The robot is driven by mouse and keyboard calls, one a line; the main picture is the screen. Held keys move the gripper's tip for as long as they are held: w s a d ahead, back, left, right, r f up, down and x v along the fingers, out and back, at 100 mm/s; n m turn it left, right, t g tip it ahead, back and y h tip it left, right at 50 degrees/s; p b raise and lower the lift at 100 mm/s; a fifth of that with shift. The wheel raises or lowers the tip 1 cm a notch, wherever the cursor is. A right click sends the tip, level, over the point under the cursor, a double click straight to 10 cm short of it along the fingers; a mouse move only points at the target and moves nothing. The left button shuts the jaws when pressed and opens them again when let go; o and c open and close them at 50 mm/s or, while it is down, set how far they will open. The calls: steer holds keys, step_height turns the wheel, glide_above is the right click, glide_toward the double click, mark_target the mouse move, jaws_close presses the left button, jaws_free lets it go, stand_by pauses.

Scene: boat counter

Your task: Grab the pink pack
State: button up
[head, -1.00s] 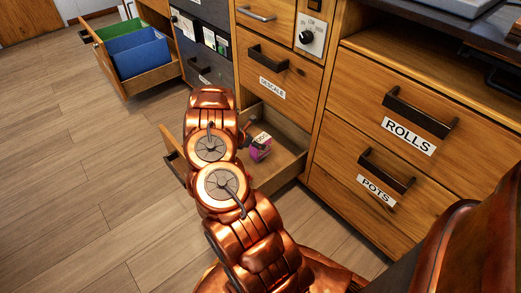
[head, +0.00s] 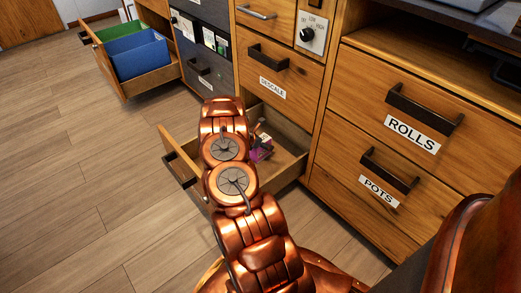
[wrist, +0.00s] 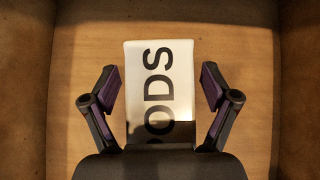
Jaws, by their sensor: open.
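The pink pack (head: 260,152) lies in an open lower drawer (head: 286,168), partly hidden behind my arm in the head view. In the wrist view the pack's white top (wrist: 160,80), printed with black letters that read "ODS" or "PODS", is straight below my gripper (wrist: 160,88). The two fingers are apart, one on the left and one on the right of the pack, with a gap on each side. The near end of the pack is in shadow and hidden by the gripper's body. I cannot tell how far the fingertips are above the drawer floor.
Drawer walls stand left (wrist: 22,90) and right (wrist: 298,80) of the gripper. Closed drawers labelled DESCALE (head: 275,75), ROLLS (head: 400,110) and POTS (head: 375,175) surround it. Another open drawer with green and blue dividers (head: 140,60) is at the far left. The wooden floor is clear.

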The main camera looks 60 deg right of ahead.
steer(key=shift+c, duration=0.4)
steer(key=c, duration=0.8)
